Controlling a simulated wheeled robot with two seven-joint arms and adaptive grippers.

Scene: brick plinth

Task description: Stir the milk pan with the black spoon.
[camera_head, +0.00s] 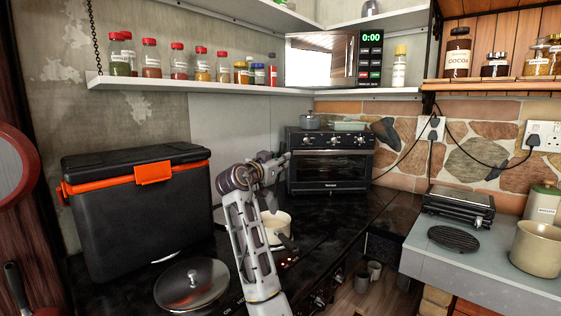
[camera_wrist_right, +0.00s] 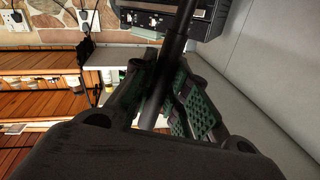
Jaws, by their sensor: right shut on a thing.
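The cream milk pan (camera_head: 278,221) stands on the black hob, partly hidden behind my right arm. Its dark handle (camera_head: 286,241) points toward the front right. My right gripper (camera_head: 272,160) is above the pan and shut on the black spoon. In the right wrist view the spoon's dark shaft (camera_wrist_right: 179,42) runs between the fingers (camera_wrist_right: 160,97). The spoon's lower end is not clearly visible, so I cannot tell whether it is inside the pan. My left gripper is not in view.
A black toaster oven (camera_head: 330,161) stands behind the pan. A black cooler box (camera_head: 140,205) with orange trim is at the left. A lidded pan (camera_head: 192,284) sits at the front left. A grill (camera_head: 458,204) and a beige pot (camera_head: 538,250) are on the right counter.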

